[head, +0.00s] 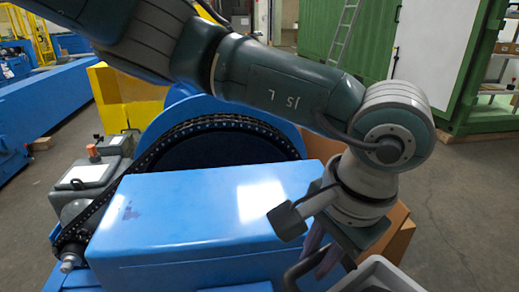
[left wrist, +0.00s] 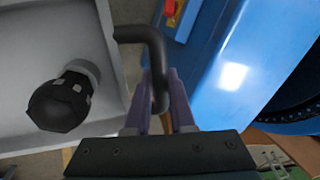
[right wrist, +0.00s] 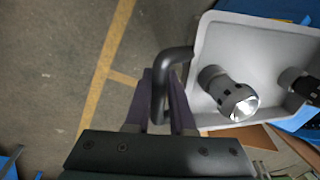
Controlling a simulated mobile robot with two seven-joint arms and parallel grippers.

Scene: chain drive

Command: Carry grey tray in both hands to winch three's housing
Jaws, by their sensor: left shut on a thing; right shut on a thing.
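The grey tray (head: 378,278) shows only in part at the bottom edge of the head view. My left gripper (head: 320,256) is shut on its dark bent handle (left wrist: 152,38). In the right wrist view my right gripper (right wrist: 168,82) is shut on the handle (right wrist: 172,58) at another side of the tray (right wrist: 266,48). A grey and black cylindrical thing (right wrist: 228,94) and a second dark one (right wrist: 300,84) are in the tray. A blue winch housing (head: 200,220) stands to the left of the tray; no number on it can be read.
A large chain wheel (head: 225,148) rises behind the blue housing, with its chain at the left. Brown cartons (head: 398,238) stand beside the housing, near the tray. Bare floor (head: 465,220) lies to the right. A green container (head: 455,60) stands behind.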

